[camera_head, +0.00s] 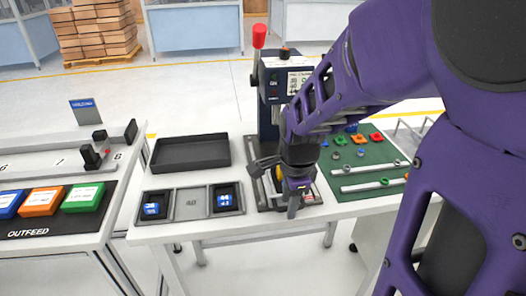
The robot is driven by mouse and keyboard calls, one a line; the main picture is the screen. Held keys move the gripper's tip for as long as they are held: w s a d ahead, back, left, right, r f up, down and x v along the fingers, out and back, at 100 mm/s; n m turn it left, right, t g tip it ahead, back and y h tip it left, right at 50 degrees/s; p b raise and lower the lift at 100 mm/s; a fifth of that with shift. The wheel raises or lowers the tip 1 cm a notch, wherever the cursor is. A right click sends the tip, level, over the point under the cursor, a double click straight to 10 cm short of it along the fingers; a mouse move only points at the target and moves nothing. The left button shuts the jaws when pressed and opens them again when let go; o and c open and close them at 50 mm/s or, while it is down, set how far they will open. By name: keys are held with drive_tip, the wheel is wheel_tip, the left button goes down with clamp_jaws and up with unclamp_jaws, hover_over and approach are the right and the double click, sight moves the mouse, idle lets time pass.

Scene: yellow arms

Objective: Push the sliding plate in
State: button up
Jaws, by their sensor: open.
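A dark press (268,95) with a red-knobbed lever stands at the back of the white table. Its base (262,192) reaches forward, with light rails and a bit of yellow showing. The sliding plate seems to be on this base, but my gripper covers most of it, and I cannot tell how far out it is. My gripper (273,188) is open over the base, pointing down, with one finger to the back left and one to the front. Whether it touches the plate is hidden.
A black tray (190,166) lies left of the press. A grey holder (193,217) with two dark bins stands in front of it. A green mat (345,207) with small coloured parts and rods lies right. The outfeed table (100,236) with coloured boxes stands left.

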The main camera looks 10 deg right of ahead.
clamp_jaws()
idle(0.3)
idle(1.2)
